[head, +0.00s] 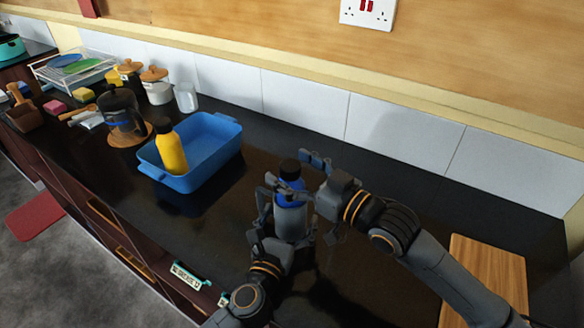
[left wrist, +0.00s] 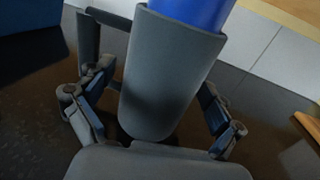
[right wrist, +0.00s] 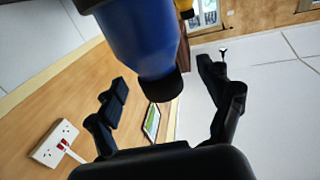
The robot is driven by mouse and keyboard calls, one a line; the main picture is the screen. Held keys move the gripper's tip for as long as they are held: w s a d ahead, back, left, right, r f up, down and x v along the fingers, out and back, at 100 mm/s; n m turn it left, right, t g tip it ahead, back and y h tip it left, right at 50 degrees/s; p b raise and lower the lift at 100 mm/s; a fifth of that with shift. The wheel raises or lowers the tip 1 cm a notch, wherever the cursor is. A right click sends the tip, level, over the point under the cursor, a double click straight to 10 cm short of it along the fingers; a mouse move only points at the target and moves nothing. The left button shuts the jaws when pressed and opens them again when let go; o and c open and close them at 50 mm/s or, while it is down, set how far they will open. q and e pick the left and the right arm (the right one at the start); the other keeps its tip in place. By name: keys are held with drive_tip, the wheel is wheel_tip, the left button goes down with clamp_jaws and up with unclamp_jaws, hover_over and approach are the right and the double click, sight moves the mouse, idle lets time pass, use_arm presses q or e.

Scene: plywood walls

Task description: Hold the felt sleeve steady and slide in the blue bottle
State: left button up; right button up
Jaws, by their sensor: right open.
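The blue bottle (head: 290,188), with a black cap, stands upright with its lower part inside the grey felt sleeve (head: 291,221). Its blue side shows above the sleeve rim in the left wrist view (left wrist: 192,10). My left gripper (head: 288,212) has its fingers on both sides of the sleeve (left wrist: 165,75) and is shut on it. My right gripper (head: 308,184) is open beside the bottle's top. In the right wrist view, the black cap (right wrist: 160,87) lies between its spread fingers, with gaps on both sides. The bottle's base is hidden in the sleeve.
A blue tub (head: 215,165) holding a yellow bottle (head: 170,147) stands to the left. A French press (head: 120,112), jars and a dish rack (head: 75,68) are farther left. A wooden board (head: 485,280) lies at the right. The dark counter behind the grippers is clear.

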use_arm(q)
drive_tip(key=v, duration=1.2)
idle(0.4)
